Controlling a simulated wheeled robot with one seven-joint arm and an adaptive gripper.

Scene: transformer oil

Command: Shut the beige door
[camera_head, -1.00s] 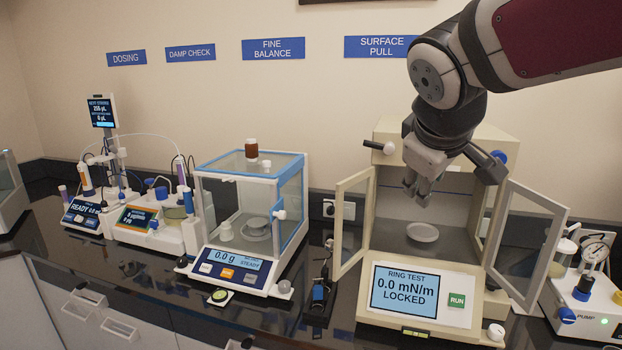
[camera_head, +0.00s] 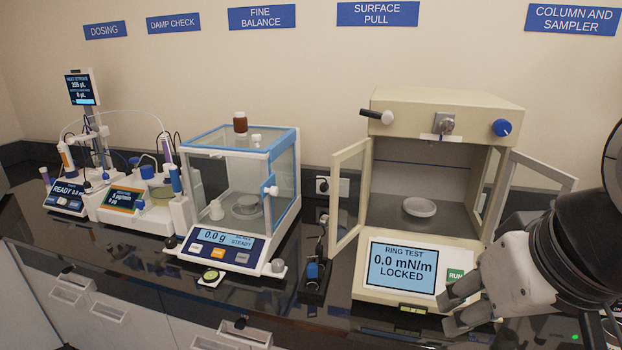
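The ring test instrument is a beige cabinet (camera_head: 448,108) with an open front. Its left door (camera_head: 338,240), a beige frame with a clear pane, is swung outward to the left. Its right door (camera_head: 542,170), with a paler grey frame, also stands open and is partly hidden behind my arm. My gripper (camera_head: 449,312) is in front of the instrument's lower right corner, beside the green RUN button, pointing left. Its fingers look parted, with nothing between them. It is apart from the left door.
A shallow dish (camera_head: 419,207) sits inside the cabinet. The screen (camera_head: 402,268) reads 0.0 mN/m LOCKED. A small dark stand (camera_head: 313,278) is left of the instrument, near the left door. The fine balance (camera_head: 240,200) stands farther left. A black-handled knob (camera_head: 378,116) projects at the cabinet's upper left.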

